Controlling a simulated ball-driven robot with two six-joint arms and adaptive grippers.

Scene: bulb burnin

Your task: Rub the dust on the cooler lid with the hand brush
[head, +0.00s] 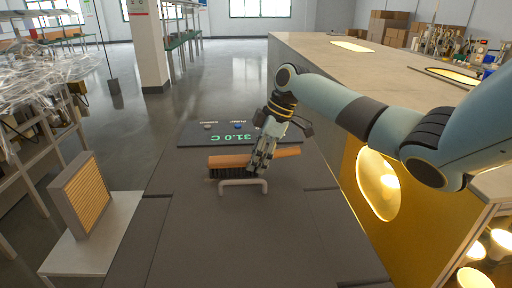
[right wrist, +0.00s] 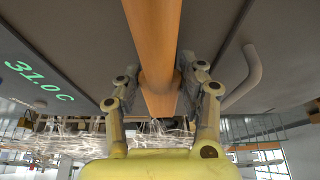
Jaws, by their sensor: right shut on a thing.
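The hand brush (head: 228,161) has an orange-brown wooden back and dark bristles facing down. It lies across the grey cooler lid (head: 235,230), just behind the lid's grey handle (head: 243,187). My right gripper (head: 262,165) is shut on the brush's handle; the right wrist view shows the wooden handle (right wrist: 152,40) between both fingers. Whether the bristles touch the lid is hard to tell. I cannot make out dust on the lid. My left gripper is not in view.
A dark panel with a green 31.0 C readout (head: 210,137) and buttons sits behind the lid. A yellow-sided counter (head: 345,180) with glowing bulbs stands on the right. A white side table (head: 100,240) holds a slatted panel (head: 82,198) on the left.

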